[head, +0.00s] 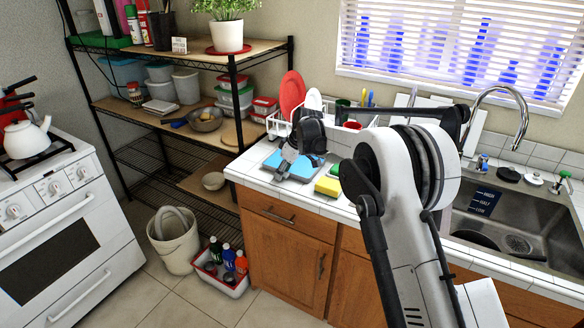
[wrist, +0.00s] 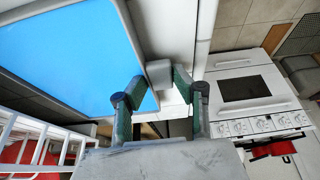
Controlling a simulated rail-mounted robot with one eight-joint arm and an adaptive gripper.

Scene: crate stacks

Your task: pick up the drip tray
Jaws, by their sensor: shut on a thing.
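The drip tray (head: 303,170) is a flat, light-blue tray on the white tiled counter, left of the sink. In the wrist view its blue surface and grey rim (wrist: 75,50) fill the upper left, with a small grey tab at the rim's corner. My gripper (head: 284,169) is over the tray in the head view and hides part of it. In the wrist view my gripper (wrist: 160,82) has its two green-padded fingers on either side of the grey tab, shut on it. I cannot tell whether the tray is lifted clear of the counter.
A white dish rack (wrist: 40,145) with red plates (head: 291,94) stands close behind the tray. A yellow sponge (head: 327,186) lies to its right. The sink (head: 505,215) is farther right. A wire shelf (head: 190,45), bucket (head: 174,245) and stove (head: 60,230) are left of the counter.

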